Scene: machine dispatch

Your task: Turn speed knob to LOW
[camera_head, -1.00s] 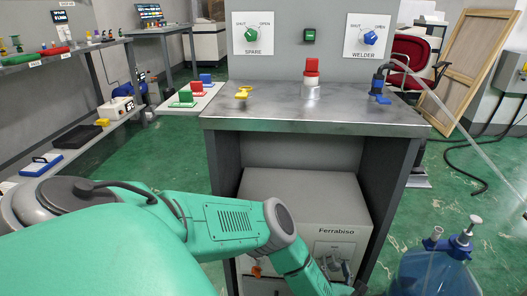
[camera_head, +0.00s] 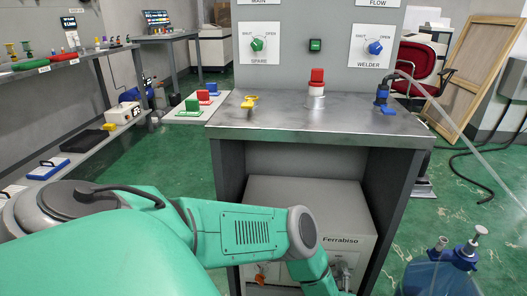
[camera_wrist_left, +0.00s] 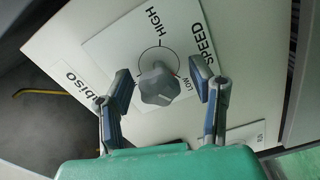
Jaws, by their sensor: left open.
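The grey lobed speed knob (camera_wrist_left: 158,85) sits on a white SPEED plate (camera_wrist_left: 122,50) in the left wrist view. The plate is marked HIGH and LOW, and I cannot tell which mark the knob points to. My left gripper (camera_wrist_left: 161,90) is open, with one finger on each side of the knob and gaps showing between them. In the head view, the plate is on the front of the grey Ferrabiso machine (camera_head: 300,212), partly behind my left arm. The left fingertips are hidden there. My right gripper is in neither view.
The machine sits under a metal-topped bench (camera_head: 270,122) between its side panels. A blue bottle (camera_head: 440,275) stands at lower right.

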